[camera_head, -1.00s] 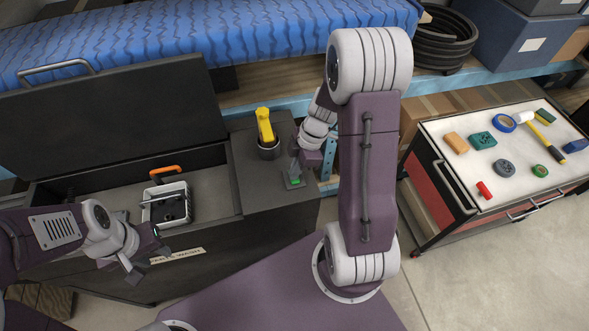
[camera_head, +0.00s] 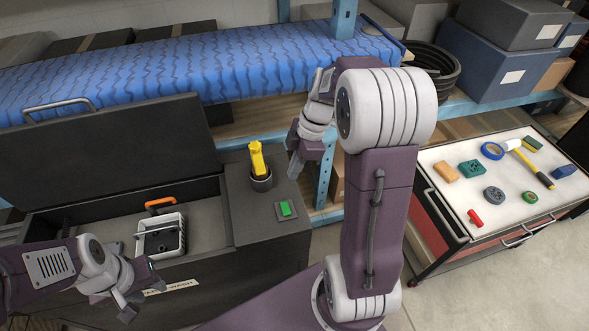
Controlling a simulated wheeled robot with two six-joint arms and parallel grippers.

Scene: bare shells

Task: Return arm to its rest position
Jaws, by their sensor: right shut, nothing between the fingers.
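My right arm (camera_head: 380,220) stands upright in the middle of the view, bent at the top. Its gripper (camera_head: 295,164) is shut and empty, pointing down, above and apart from the green button (camera_head: 286,209) on the dark bin's side top. My left gripper (camera_head: 138,292) is open and empty at the lower left, in front of the bin. Part of the bin's label is hidden behind it.
The dark bin (camera_head: 222,262) has its lid (camera_head: 100,155) raised and holds a grey container (camera_head: 160,236). A yellow-handled tool (camera_head: 257,158) stands in a cup. A white-topped cart (camera_head: 455,205) with several tools is at the right. A shelf with a blue roll (camera_head: 200,68) is behind.

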